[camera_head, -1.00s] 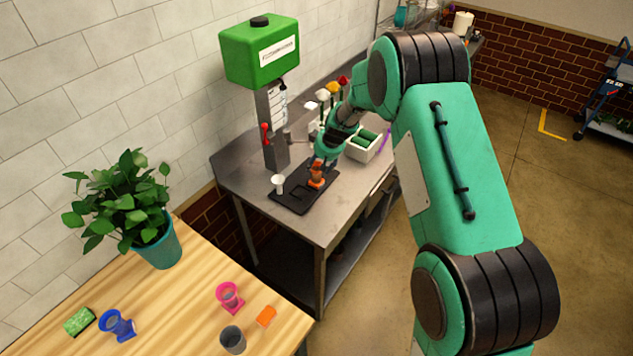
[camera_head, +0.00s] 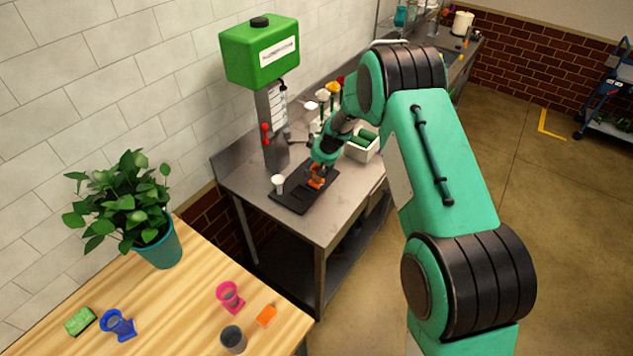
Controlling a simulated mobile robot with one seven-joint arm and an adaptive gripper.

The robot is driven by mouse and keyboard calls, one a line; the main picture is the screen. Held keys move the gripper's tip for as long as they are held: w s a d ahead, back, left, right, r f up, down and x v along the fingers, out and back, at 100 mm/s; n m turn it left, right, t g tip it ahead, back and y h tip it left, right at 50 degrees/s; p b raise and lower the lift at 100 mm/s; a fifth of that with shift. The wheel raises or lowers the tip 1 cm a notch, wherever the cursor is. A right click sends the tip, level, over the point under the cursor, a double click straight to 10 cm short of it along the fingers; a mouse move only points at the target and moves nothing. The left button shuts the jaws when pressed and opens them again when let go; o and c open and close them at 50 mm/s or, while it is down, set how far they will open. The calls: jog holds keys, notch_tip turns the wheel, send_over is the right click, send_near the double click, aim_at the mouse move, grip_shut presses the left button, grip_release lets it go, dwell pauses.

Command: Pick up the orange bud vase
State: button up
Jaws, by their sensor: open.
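The orange bud vase (camera_head: 316,182) stands on a black mat (camera_head: 289,199) on the metal table. It looks upright, and its upper part is partly hidden by my gripper. My gripper (camera_head: 319,171) reaches down from above, open, with its dark fingers around or just beside the vase's upper part. I cannot tell whether the fingers touch it.
A white cup (camera_head: 278,182) stands left of the vase on the mat. A green tank (camera_head: 260,54) on a metal post stands behind. A white bin (camera_head: 362,147) and flowers are close to my arm. The wooden table (camera_head: 185,310) holds pink, blue and grey vessels.

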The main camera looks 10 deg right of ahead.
grip_shut()
jog(key=shift+r, duration=0.15)
dwell(0.4)
jog(key=shift+w+r, duration=0.1)
jog(key=shift+r, duration=0.45)
notch_tip(320, 180, up, 2)
jog(key=shift+r, duration=0.1)
jog(key=s+r+b, duration=0.1)
jog(key=s+b, duration=0.1)
jog(key=s, duration=1.4)
jog(key=shift+d+r, duration=0.2)
jog(key=shift+d, duration=0.2)
